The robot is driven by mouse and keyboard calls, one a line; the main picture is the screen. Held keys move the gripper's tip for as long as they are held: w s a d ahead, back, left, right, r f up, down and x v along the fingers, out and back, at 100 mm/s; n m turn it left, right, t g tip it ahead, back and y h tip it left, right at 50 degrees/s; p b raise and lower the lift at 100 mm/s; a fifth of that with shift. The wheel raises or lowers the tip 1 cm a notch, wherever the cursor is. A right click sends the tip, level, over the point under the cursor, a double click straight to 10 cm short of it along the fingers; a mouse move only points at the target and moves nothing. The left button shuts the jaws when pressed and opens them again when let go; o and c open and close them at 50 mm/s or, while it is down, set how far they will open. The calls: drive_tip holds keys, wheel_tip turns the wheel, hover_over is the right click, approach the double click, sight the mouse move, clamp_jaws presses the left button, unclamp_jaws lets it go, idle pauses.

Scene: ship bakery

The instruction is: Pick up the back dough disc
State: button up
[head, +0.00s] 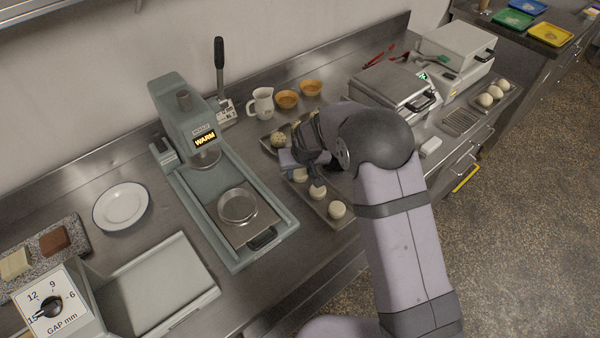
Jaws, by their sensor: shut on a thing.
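My gripper (312,170) is low over the metal dough tray (322,207), shut on a dough piece that I take for the back dough disc; my wrist and fingers largely hide what lies between the jaws. Pale dough pieces show around it: a speckled one (278,139) at the tray's back left, one (300,175) close beside the fingers, one (317,191) just below them and one (337,209) toward the front. Whether the held piece touches the tray cannot be told.
A grey press (185,115) marked WARM stands left, with a round plate (238,206) on its bed. A closed grill (392,84) is at right. A white dish (121,205) lies left.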

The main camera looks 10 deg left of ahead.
sight(300, 178)
drive_tip(key=shift+r, duration=0.1)
wheel_tip(300, 178, up, 10)
drive_tip(key=b, duration=0.3)
drive_tip(key=shift+a, duration=0.1)
